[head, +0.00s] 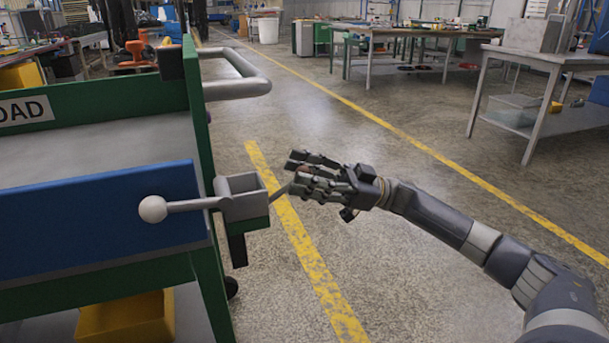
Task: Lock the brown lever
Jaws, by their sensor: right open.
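A lever (185,206) with a round knob (152,209) sticks out to the left from a grey bracket (243,193) on the corner of a green cart. The lever looks grey here; I see no clearly brown lever. It lies about level across the cart's blue panel. My right gripper (298,175) is open and empty, just right of the bracket, its fingers pointing left. A short thin grey rod (279,193) shows between the bracket and the fingers; I cannot tell whether they touch it. My left gripper is not in view.
The green cart (95,112) fills the left side, with a grey push handle (236,84) at the back and a yellow bin (127,318) below. Workbenches (420,33) stand far behind. The floor around my right arm is clear, with yellow lines (300,245).

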